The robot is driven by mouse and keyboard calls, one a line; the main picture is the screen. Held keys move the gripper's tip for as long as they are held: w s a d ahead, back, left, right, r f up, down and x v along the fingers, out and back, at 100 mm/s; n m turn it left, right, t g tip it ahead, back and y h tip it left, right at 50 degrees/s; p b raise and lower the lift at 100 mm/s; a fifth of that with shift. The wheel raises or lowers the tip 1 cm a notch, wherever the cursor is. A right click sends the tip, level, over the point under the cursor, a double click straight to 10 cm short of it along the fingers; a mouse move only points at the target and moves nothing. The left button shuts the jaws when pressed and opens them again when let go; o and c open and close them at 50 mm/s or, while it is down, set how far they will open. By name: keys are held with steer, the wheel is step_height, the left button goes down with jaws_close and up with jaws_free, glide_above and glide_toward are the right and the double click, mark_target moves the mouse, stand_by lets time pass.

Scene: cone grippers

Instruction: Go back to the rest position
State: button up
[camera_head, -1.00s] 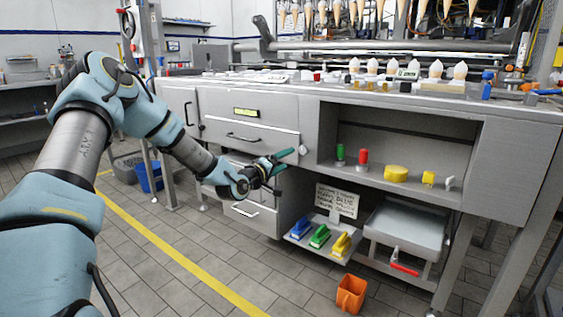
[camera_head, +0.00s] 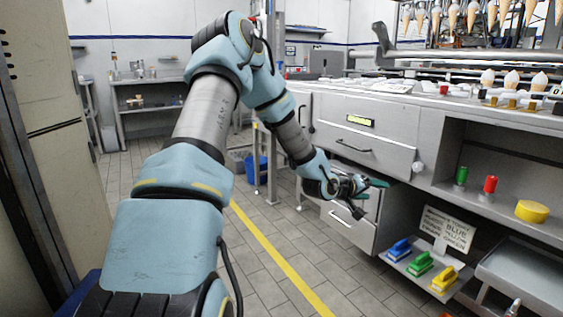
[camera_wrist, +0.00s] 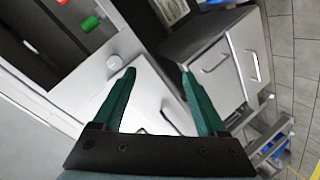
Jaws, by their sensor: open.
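My gripper (camera_head: 378,195) is at the end of my outstretched arm, in front of the grey cabinet's drawers (camera_head: 352,147). In the wrist view, my gripper (camera_wrist: 158,75) shows two green fingers spread well apart with nothing between them. Behind the fingers are the cabinet's drawer fronts and a round pale knob. The fingers look apart from the cabinet, but the exact gap cannot be told.
A shelf on the right holds a green item (camera_head: 461,175), a red item (camera_head: 490,184) and a yellow round block (camera_head: 532,211). Below, blue, green and yellow handled tools sit on a tray beside a handwritten sign (camera_head: 447,228). A tall cabinet (camera_head: 45,130) stands close at left. Tiled floor is open between.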

steer(key=s+a+f+m+g+y, duration=0.1)
steer(key=s+a+y, duration=0.25)
steer(key=a, duration=0.75)
steer(key=s+a+g+y, duration=0.15)
steer(key=a+y, duration=0.35)
steer(key=a, duration=0.6)
steer(key=s+a+r+n+g+y, duration=0.1)
steer(key=s+a+r+g+y, duration=0.25)
steer(key=s+a, duration=1.25)
step_height(320, 180, up, 26)
steer(key=d+p, duration=0.1)
steer(key=p, duration=2.4)
steer(key=shift+s+d+f, duration=0.25)
steer(key=shift+s+d, duration=0.15)
steer(key=shift+s, duration=0.05)
